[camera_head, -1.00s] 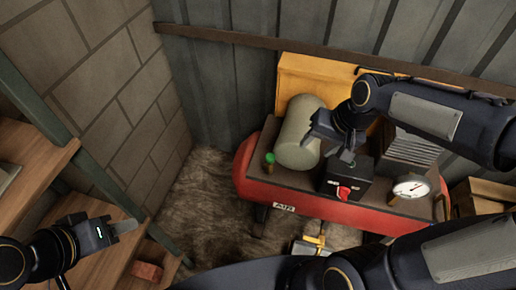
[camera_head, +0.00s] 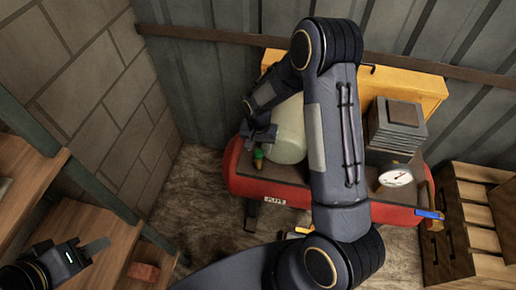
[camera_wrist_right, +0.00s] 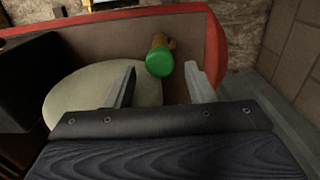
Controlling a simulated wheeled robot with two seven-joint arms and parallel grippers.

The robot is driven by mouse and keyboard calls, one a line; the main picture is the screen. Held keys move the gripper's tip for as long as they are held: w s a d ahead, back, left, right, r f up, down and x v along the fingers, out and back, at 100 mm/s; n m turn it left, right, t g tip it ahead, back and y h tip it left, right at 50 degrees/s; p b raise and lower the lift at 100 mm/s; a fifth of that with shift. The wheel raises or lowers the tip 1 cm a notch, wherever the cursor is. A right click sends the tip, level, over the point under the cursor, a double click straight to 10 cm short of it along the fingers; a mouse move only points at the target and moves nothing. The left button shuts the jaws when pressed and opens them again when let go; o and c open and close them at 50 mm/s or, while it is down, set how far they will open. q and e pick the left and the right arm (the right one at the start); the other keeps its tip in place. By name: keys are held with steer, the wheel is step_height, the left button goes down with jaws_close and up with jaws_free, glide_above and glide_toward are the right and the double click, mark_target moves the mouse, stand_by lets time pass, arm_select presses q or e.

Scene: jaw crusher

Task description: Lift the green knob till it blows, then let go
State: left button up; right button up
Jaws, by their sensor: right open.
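The green knob (camera_head: 258,154) stands on a brass stem at the left end of the red air compressor (camera_head: 262,189). In the right wrist view the green knob (camera_wrist_right: 159,62) shows just beyond the fingertips, between them and nearer the right-hand finger. My right gripper (camera_wrist_right: 163,75) is open and empty; in the head view the right gripper (camera_head: 260,142) is directly over the knob, partly hiding it. My left gripper (camera_head: 88,250) is at the lower left by the wooden shelves, away from the compressor; its jaw gap cannot be made out.
A pale cylinder (camera_head: 291,135) lies on the compressor beside the knob. A pressure gauge (camera_head: 396,176) and a finned block (camera_head: 394,128) are on its right part. Wooden crates (camera_head: 477,215) stand at right. Shelves (camera_head: 85,235) line the left. The floor (camera_head: 205,185) left of the compressor is clear.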

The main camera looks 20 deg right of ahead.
steer(key=shift+f, duration=1.15)
jaws_close()
